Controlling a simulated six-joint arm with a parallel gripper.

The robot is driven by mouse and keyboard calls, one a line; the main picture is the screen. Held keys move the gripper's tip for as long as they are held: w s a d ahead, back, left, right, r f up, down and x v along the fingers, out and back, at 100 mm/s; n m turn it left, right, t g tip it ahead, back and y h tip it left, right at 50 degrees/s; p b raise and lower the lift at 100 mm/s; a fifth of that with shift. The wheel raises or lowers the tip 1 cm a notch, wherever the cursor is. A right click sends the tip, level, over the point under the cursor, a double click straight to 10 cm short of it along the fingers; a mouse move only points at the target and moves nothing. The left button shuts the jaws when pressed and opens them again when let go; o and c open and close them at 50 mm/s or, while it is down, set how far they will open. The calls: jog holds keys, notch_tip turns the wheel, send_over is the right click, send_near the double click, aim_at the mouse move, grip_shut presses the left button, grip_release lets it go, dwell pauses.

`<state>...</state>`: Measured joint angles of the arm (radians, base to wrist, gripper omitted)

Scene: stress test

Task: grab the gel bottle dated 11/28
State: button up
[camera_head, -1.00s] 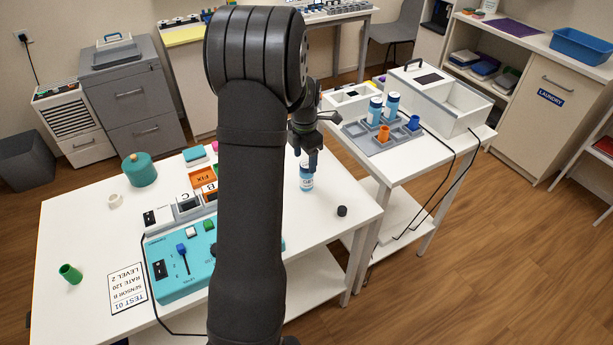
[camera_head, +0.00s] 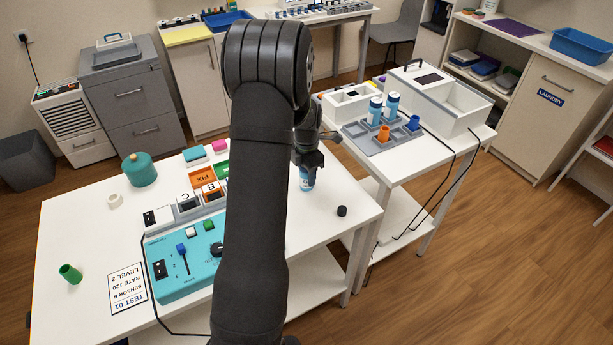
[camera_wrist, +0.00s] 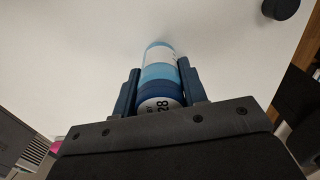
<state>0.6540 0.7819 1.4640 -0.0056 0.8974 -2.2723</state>
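A small gel bottle (camera_head: 307,185) with a light blue body and white label stands upright near the right side of the white table. In the wrist view, its blue cap (camera_wrist: 158,97) has a white top reading "28"; the rest of the date is hidden. My gripper (camera_head: 306,162) is down over its upper part. One finger is on each side of the bottle in the wrist view (camera_wrist: 160,85), very close to it; I cannot tell whether they press on it. Two similar bottles, one (camera_head: 374,112) and another (camera_head: 391,106), stand in a grey rack; their dates are unreadable.
The grey rack (camera_head: 372,146) is on a second table at right, with an orange cup (camera_head: 383,133) and a blue cup (camera_head: 414,123). A black cap (camera_head: 342,211) lies right of the bottle. A teal control box (camera_head: 180,272) is to the left.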

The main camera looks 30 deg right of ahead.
jog(key=c, duration=0.4)
jog(key=shift+r, duration=0.1)
